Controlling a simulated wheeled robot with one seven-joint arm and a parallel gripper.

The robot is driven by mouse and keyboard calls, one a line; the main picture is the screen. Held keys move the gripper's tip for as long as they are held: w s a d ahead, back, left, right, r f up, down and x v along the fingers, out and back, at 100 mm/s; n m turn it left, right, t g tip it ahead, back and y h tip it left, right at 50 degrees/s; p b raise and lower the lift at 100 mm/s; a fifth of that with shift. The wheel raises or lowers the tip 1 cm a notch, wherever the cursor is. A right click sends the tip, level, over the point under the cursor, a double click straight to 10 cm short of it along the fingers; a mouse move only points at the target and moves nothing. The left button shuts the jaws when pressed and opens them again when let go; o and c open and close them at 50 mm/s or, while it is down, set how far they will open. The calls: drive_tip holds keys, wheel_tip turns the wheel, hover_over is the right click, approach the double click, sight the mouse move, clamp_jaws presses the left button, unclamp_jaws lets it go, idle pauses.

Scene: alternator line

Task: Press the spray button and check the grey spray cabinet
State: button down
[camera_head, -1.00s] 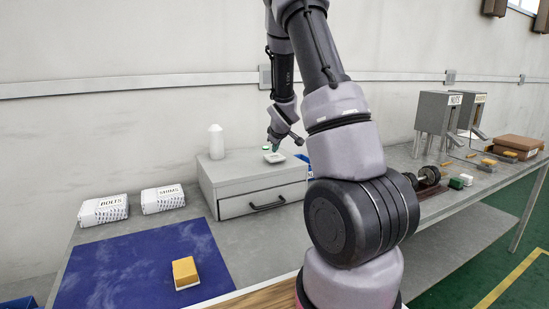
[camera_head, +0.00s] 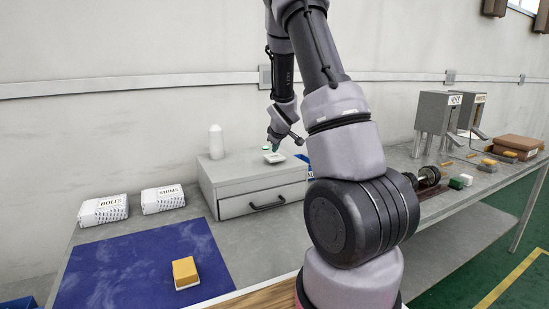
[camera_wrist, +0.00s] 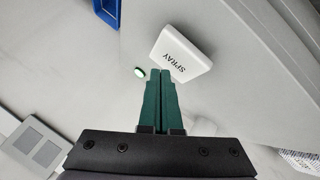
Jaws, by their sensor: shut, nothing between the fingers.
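The grey cabinet (camera_head: 252,180) stands on the bench against the wall. Its front drawer (camera_head: 235,207) with a dark handle is shut. On its top is a white block (camera_head: 274,158), labelled SPRAY in the wrist view (camera_wrist: 184,52). A small round button or lamp (camera_head: 266,148) with a green rim and pale centre sits beside the block; it also shows in the wrist view (camera_wrist: 139,72). My gripper (camera_head: 276,150) points down over the cabinet top, its green fingers (camera_wrist: 161,70) shut and empty. The tips are close to the block; I cannot tell whether they touch it.
A white bottle (camera_head: 216,142) stands at the cabinet's back left. BOLTS (camera_head: 104,209) and SHIMS (camera_head: 163,198) boxes lie left. A yellow-topped block (camera_head: 186,272) is on the blue mat (camera_head: 110,270). Grey dispensers (camera_head: 437,112) and small parts are at right. My arm hides the middle bench.

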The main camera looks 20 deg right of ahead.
sight(276, 157)
drive_tip(key=shift+f, duration=0.1)
idle(0.6)
drive_tip(key=shift+f, duration=0.3)
drive_tip(key=shift+f, duration=0.8)
idle(0.8)
drive_tip(key=shift+r, duration=1.2)
drive_tip(key=shift+r, duration=2.55)
